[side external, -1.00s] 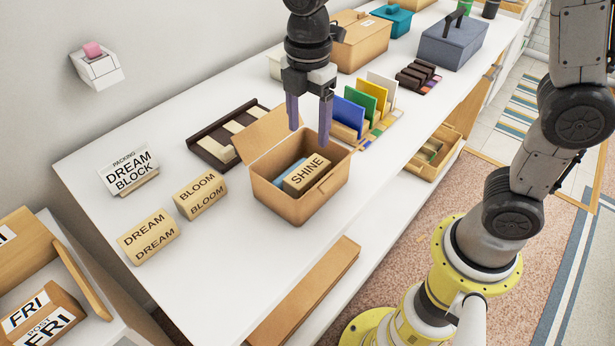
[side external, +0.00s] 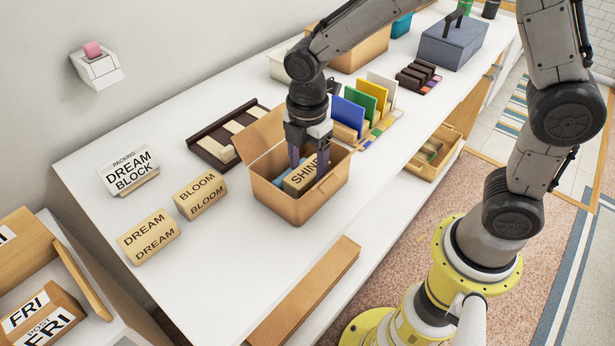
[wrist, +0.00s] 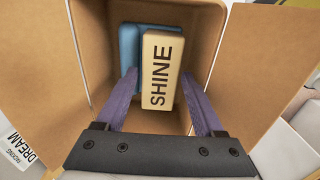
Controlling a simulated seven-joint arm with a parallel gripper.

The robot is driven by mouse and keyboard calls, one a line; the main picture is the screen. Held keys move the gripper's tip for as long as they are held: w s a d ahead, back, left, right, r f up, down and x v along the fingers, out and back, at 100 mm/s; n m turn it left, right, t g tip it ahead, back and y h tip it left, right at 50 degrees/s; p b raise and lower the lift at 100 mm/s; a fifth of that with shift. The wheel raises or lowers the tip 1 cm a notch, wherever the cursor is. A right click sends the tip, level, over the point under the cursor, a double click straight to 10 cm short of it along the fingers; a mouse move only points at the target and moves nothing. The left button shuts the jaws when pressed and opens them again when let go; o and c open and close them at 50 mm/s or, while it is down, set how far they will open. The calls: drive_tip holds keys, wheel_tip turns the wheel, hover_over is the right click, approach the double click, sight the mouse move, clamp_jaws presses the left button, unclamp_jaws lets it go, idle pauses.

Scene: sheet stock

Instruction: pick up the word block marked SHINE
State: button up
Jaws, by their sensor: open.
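The SHINE block (side external: 299,183) is a pale wooden block with dark letters. It lies in the open cardboard box (side external: 296,209), on or against a blue item (wrist: 129,50) that it partly covers. My gripper (side external: 309,161) is open, with its purple fingers reaching down into the box. In the wrist view the SHINE block (wrist: 161,72) stands between the two fingertips of my gripper (wrist: 158,80), one on each side. A gap shows at the right finger; whether the left finger touches the block or the blue item is unclear.
The box's raised flap (side external: 261,134) stands behind it. Coloured upright sheets (side external: 364,102) stand close behind right.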

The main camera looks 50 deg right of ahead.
drive_tip(key=shift+c, duration=0.2)
clamp_jaws()
drive_tip(key=shift+r, duration=0.15)
